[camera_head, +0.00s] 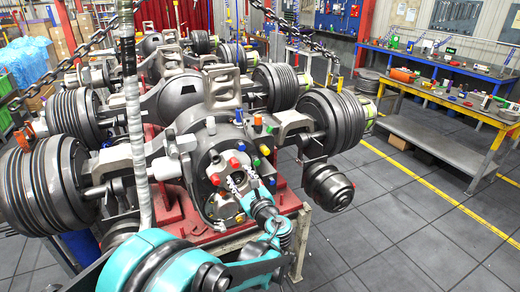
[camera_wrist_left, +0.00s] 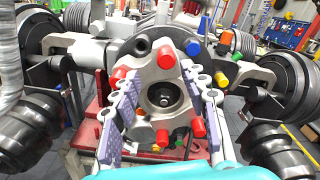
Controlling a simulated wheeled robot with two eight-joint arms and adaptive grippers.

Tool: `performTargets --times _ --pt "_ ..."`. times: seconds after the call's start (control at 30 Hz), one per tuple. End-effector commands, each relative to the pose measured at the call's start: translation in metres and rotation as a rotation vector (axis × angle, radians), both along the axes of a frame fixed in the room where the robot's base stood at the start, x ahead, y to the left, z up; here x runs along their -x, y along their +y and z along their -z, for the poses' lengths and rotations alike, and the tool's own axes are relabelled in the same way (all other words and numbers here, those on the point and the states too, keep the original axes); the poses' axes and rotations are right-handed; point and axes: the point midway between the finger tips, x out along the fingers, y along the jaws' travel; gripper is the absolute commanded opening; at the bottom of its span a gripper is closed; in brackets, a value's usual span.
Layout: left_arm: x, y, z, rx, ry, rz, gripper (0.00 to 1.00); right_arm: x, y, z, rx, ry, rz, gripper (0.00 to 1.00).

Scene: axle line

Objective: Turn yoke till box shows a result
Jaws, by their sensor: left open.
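The yoke (camera_wrist_left: 152,70) is a grey metal piece with red caps around a dark round opening. It faces me on the front axle housing, and it also shows in the head view (camera_head: 224,170). My left gripper (camera_head: 243,184) is open in front of it. In the left wrist view its two purple-padded fingers (camera_wrist_left: 160,95) stand on either side of the yoke's opening. I cannot tell whether they touch it. My right gripper is not in view. I cannot make out a result box in either view.
Several axles with ribbed black drums (camera_head: 335,118) stand in a row on a red stand (camera_head: 185,222). Chains and a wrapped hanging post (camera_head: 133,110) are close at left. A workbench (camera_head: 440,98) with tools stands at right. The floor (camera_head: 410,220) at front right is clear.

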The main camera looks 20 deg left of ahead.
Motion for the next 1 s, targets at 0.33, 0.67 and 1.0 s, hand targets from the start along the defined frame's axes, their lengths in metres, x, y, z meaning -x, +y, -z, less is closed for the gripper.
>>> performTargets --times 0.33,0.67,1.0 --pt "-0.029 0.031 -0.003 -0.04 0.014 -0.002 0.44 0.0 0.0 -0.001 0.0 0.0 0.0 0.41" --pt "-0.053 0.058 -0.003 -0.037 0.012 0.001 0.44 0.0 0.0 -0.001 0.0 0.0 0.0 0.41" --pt "-0.054 0.059 -0.003 -0.037 0.012 0.002 0.26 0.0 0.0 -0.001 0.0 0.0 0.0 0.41"
